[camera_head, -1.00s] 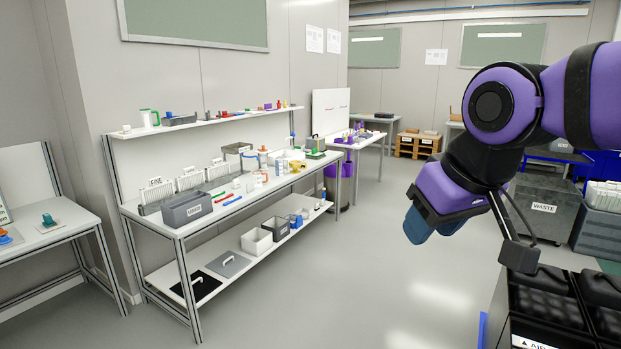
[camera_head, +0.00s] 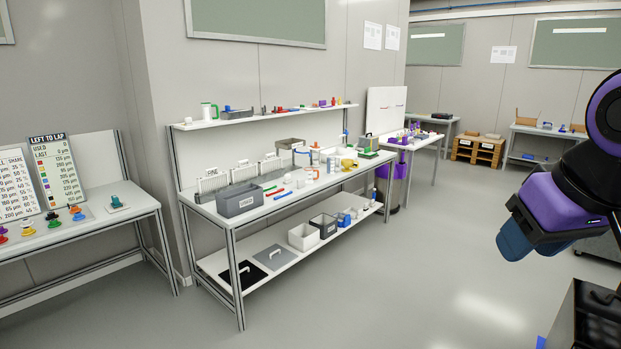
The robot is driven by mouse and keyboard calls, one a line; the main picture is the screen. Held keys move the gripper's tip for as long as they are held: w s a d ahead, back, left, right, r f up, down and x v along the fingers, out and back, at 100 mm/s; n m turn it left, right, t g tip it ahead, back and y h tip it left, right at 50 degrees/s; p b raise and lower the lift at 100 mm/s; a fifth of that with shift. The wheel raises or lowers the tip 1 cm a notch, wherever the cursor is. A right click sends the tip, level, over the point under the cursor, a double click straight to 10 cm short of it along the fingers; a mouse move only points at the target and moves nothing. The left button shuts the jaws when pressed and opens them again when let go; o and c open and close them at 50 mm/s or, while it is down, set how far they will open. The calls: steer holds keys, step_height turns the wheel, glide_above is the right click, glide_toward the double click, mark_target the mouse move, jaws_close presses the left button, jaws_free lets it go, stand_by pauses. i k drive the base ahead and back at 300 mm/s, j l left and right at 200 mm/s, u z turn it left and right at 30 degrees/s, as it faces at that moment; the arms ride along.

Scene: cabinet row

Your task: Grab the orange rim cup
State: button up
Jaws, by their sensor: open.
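Several small cups and containers stand on the middle of the long workbench (camera_head: 250,218). Small white cups (camera_head: 311,174) with orange-looking tops stand near its front edge, but they are too small to tell which is the orange rim cup. A yellow cup (camera_head: 347,164) stands just right of them. My gripper (camera_head: 532,242), purple with blue fingers, is raised at the right of the view, far from the bench. It is open, with nothing visible between the fingers.
A grey bin (camera_head: 240,200) stands at the bench's near left. A shelf (camera_head: 265,117) with small items runs above it, and a lower shelf holds boxes and lids. A table (camera_head: 80,238) with signs stands at left. Open floor (camera_head: 400,270) lies before the bench.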

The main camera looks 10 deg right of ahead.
mark_target(309, 177)
steer(key=i+z, duration=0.1)
steer(key=i, duration=2.95)
steer(key=i+l+u, duration=0.15)
steer(key=i, duration=0.55)
steer(key=i+l+u, duration=0.15)
steer(key=i, duration=0.55)
